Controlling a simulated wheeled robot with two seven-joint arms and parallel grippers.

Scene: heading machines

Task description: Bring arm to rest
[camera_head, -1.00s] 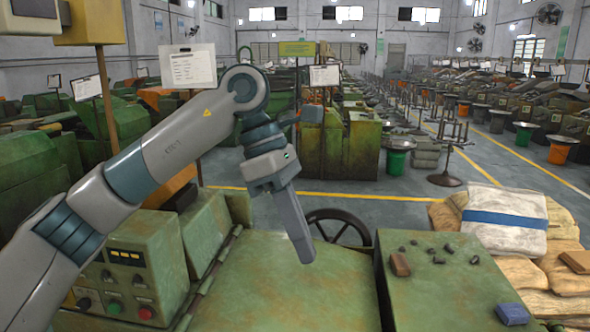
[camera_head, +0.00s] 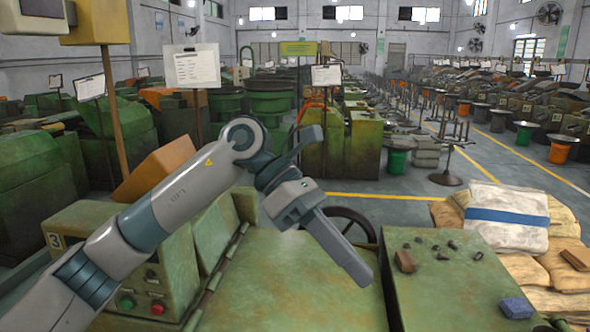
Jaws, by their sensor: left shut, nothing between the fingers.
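My left arm comes in from the lower left of the head view. Its gripper (camera_head: 362,278) points down and to the right, with the fingers together and nothing held. It is in front of the flat green machine top (camera_head: 290,285) and close to the left edge of the green table (camera_head: 450,295) in the picture. Whether it touches either cannot be told. My right arm and gripper are not in view.
On the green table lie a brown block (camera_head: 404,261), a blue block (camera_head: 516,308) and several small dark pieces. Stacked sacks (camera_head: 506,217) stand at the right. A control panel (camera_head: 140,290) is behind my left forearm. A dark handwheel (camera_head: 350,225) is beyond the gripper.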

